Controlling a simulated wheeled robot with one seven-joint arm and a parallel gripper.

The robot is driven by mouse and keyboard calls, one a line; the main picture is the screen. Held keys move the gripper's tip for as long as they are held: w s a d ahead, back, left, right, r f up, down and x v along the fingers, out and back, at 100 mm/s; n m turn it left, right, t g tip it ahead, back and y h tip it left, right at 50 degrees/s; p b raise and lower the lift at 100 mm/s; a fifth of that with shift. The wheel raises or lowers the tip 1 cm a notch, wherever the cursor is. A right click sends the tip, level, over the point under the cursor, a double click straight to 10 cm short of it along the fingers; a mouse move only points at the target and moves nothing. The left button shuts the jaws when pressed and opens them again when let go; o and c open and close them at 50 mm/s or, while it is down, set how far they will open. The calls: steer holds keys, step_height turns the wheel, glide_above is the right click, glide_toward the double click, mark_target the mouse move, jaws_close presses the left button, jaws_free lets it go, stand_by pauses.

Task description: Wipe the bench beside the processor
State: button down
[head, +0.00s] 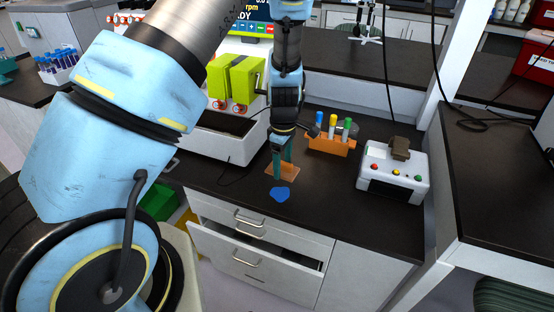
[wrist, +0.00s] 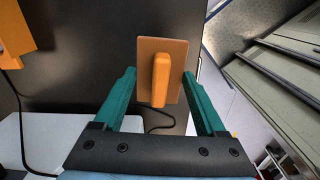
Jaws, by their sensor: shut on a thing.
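A blue spill (head: 280,194) lies on the dark bench top near its front edge, beside the white processor (head: 222,140) with green blocks. My gripper (head: 282,170) points down just behind the spill. It is shut on an orange-handled wiper with a flat tan pad (head: 291,172). In the wrist view the wiper's handle (wrist: 160,80) lies between my teal fingers (wrist: 160,78). The pad is at the bench surface, close behind the spill; I cannot tell whether it touches the bench. The spill does not show in the wrist view.
An orange rack (head: 330,147) with colored tubes stands behind and right of the wiper. A white box with colored buttons (head: 394,182) stands further right. A drawer (head: 262,238) hangs open below the bench front. Bare bench lies between the spill and the box.

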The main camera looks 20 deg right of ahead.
steer(key=shift+w+a+f, duration=0.15)
steer(key=shift+f+b, duration=0.3)
steer(key=shift+b, duration=0.05)
step_height(320, 180, down, 5)
steer(key=b, duration=0.4)
steer(key=shift+w+a+f+b, duration=0.1)
steer(key=shift+f+b, duration=0.1)
steer(key=shift+b, duration=0.15)
steer(key=shift+r, duration=0.1)
